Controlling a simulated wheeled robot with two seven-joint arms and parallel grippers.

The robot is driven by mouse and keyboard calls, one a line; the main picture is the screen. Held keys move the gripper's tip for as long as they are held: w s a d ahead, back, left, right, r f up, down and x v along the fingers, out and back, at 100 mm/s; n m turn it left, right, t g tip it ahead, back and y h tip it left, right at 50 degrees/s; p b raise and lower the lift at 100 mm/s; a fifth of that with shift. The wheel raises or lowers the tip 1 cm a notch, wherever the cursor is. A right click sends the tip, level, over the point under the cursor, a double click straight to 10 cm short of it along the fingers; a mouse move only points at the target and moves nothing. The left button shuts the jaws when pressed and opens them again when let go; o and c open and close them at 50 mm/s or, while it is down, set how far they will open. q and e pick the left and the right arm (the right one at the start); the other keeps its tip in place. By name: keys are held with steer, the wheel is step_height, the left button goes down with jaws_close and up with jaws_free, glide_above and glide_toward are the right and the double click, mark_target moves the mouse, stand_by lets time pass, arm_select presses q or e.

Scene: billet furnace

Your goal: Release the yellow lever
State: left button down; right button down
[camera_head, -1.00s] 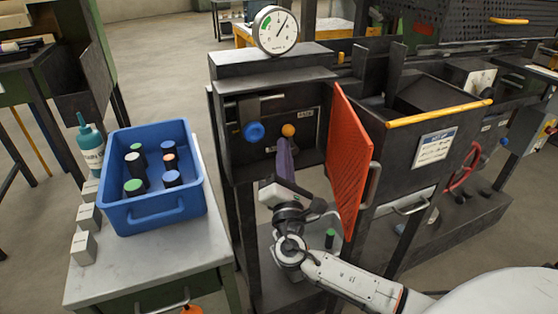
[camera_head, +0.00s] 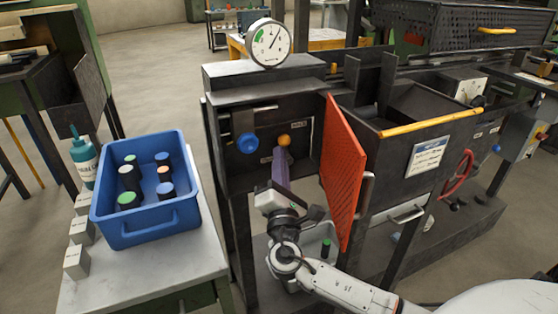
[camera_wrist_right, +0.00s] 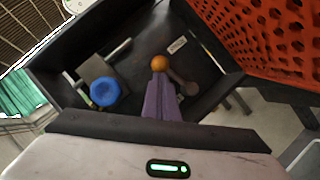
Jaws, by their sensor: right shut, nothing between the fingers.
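The yellow lever shows as a yellow-orange ball knob (camera_head: 284,140) inside the dark open furnace box; it also shows in the right wrist view (camera_wrist_right: 159,62). My right gripper (camera_head: 281,153) reaches into the box with its purple fingers shut and empty. Its fingertips (camera_wrist_right: 160,77) sit just below the knob in both views, and I cannot tell if they touch it. A grey rod with a rounded end (camera_wrist_right: 184,84) lies right of the fingers in the wrist view. My left gripper is not in view.
A blue knob (camera_head: 246,143) is left of the lever. The orange perforated door (camera_head: 343,170) stands open close to the right of my arm. A blue bin (camera_head: 146,234) with several cylinders sits on the left table. A pressure gauge (camera_head: 269,42) tops the furnace.

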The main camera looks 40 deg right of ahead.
steer(key=m+g, duration=0.1)
steer(key=d+r+m+p, duration=0.1)
steer(key=m, duration=0.1)
steer(key=shift+s+r+m+g, duration=0.1)
steer(key=shift+s+m+g, duration=0.05)
steer(key=shift+m+g, duration=0.2)
steer(key=m, duration=0.1)
steer(key=d+m+g+p, duration=0.1)
steer(key=m, duration=0.1)
steer(key=shift+s+d+r+g, duration=0.15)
steer(key=shift+d+r+g, duration=0.05)
steer(key=shift+d+g, duration=0.05)
stand_by(0.3)
steer(key=w+a+b+v, duration=0.1)
steer(key=w+a+v, duration=0.1)
steer(key=v, duration=1)
steer(key=shift+s+a+f+b, duration=0.35)
steer(key=shift+s+f+b, duration=0.05)
steer(key=shift+f, duration=0.05)
